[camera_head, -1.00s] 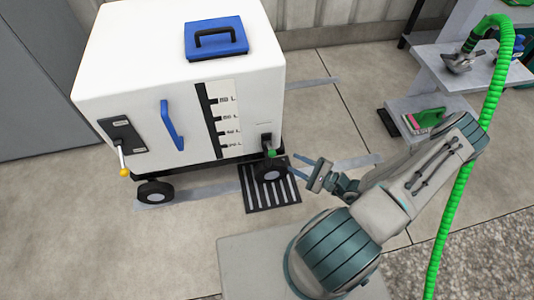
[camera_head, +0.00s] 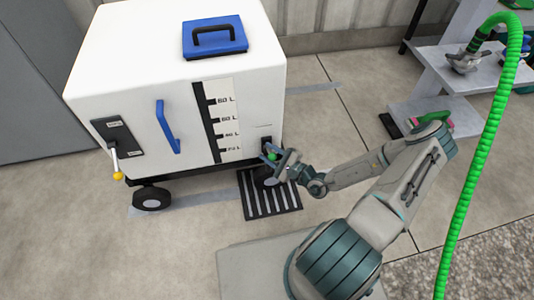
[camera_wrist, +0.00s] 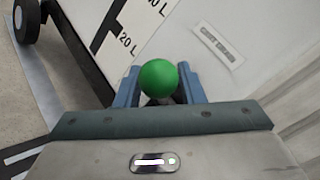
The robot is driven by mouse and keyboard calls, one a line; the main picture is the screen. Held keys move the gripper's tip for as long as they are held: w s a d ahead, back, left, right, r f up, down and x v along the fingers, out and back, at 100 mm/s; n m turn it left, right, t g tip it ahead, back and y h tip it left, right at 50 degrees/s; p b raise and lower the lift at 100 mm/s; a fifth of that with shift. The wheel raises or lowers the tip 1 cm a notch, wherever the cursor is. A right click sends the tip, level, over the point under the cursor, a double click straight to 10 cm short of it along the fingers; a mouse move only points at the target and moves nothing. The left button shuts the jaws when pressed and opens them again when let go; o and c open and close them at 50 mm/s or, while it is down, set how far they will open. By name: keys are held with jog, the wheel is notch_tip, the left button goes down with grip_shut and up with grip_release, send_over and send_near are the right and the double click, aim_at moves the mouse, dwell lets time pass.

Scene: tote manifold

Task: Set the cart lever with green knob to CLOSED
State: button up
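The white cart (camera_head: 180,50) stands at the left of the head view. The lever with the green knob (camera_head: 273,155) is at the lower right of its front face. In the wrist view the round green knob (camera_wrist: 159,77) sits between the two blue fingers of my gripper (camera_wrist: 160,88). The fingers are apart, one on each side of the knob; a firm grip is not visible. In the head view my gripper (camera_head: 272,153) is at the knob. The lever's shaft is mostly hidden behind the knob, and its position marks cannot be read.
A second lever with a yellow knob (camera_head: 118,176) is at the cart's left. A blue handle (camera_head: 167,127) and a level scale (camera_head: 216,118) are on the front. A green hose (camera_head: 483,150) hangs at right, before a shelf (camera_head: 470,75). A floor grate (camera_head: 268,200) lies below.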

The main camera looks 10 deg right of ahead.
jog(key=shift+w+a, duration=0.4)
jog(key=shift+w, duration=0.1)
